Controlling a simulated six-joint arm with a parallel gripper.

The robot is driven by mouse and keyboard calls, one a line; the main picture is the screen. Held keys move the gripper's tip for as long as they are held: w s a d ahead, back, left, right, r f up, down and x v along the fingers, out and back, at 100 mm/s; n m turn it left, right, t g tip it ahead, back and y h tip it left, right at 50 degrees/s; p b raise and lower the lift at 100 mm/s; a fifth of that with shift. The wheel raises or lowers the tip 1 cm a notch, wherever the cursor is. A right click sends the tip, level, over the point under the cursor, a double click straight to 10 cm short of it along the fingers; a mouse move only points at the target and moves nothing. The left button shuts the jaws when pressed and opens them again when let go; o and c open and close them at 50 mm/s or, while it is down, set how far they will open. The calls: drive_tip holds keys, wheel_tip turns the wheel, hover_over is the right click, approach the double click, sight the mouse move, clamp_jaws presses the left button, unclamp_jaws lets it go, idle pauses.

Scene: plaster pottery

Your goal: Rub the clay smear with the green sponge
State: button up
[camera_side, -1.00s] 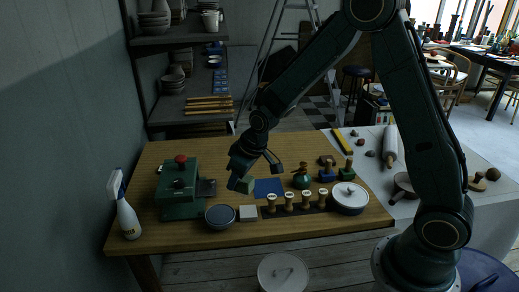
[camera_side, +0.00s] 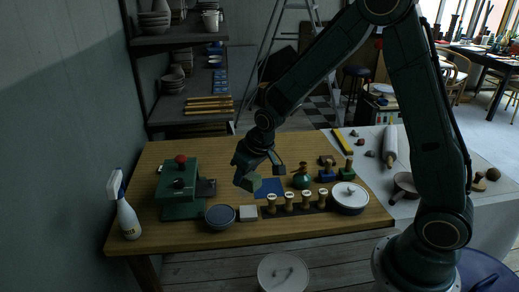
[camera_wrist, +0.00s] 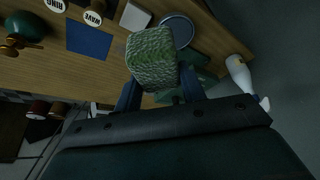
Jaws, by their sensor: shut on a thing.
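My gripper (camera_side: 259,176) is shut on the green sponge (camera_side: 251,183) and holds it above the wooden table (camera_side: 165,150), near the blue square mat (camera_side: 269,188). In the wrist view the sponge (camera_wrist: 152,58) is a rough green block between the two fingers of my gripper (camera_wrist: 160,85). It hides part of the table there. I cannot make out a clay smear in either view.
A pale square block (camera_side: 248,212) and a round dark-topped container (camera_side: 220,216) are at the front. A green machine (camera_side: 180,190) and a spray bottle (camera_side: 127,215) are at left.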

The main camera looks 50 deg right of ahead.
drive_tip(key=w+d+f+m+h, duration=0.1)
drive_tip(key=w+d+f+m, duration=0.3)
drive_tip(key=w, duration=0.3)
drive_tip(key=w+d+f+m+g+h, duration=0.1)
drive_tip(key=w+d+f+m+h, duration=0.1)
drive_tip(key=w+d+f+m, duration=0.3)
drive_tip(key=w+f, duration=0.1)
drive_tip(key=w, duration=0.2)
drive_tip(key=shift+w+d+f, duration=0.15)
drive_tip(key=shift+w+f, duration=0.05)
drive_tip(key=shift+w, duration=0.1)
